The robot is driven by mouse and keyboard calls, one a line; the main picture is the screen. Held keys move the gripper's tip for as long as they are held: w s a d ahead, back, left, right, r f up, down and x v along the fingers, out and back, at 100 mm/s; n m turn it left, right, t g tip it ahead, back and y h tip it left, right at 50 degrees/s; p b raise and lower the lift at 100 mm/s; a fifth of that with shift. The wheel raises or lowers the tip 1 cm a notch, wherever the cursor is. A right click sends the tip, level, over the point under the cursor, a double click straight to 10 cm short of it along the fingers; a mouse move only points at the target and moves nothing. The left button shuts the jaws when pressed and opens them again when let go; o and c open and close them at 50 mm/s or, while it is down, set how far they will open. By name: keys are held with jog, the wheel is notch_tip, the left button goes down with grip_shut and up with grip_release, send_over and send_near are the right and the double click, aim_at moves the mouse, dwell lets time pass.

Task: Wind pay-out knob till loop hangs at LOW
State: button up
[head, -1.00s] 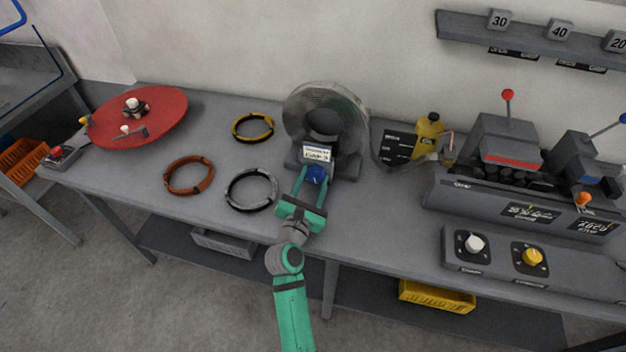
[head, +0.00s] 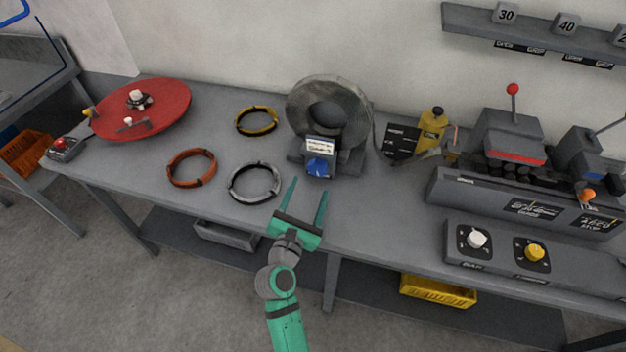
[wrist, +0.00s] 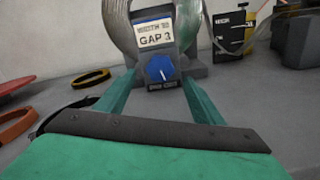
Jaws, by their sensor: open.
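The blue knob (head: 317,167) sits on the front of the grey coil stand, under a white label; in the wrist view the knob (wrist: 160,69) carries a white pointer mark, and the label (wrist: 155,33) above it reads "GAP 3". The wire coil (head: 351,91) stands upright behind it. A loop of strip (head: 376,140) hangs at the coil's right, beside a dark marked board (head: 401,142); its lowest point is too small to tell. My gripper (head: 306,190) is open and empty, in front of and below the knob, apart from it.
A silver ring coil (head: 233,190), an orange ring coil (head: 171,177) and a yellow ring coil (head: 240,126) lie left of the stand. A red turntable (head: 165,110) is at far left. A control panel (head: 503,258) with white and yellow knobs is at right.

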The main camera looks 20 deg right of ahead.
jog(key=shift+v, duration=1.6)
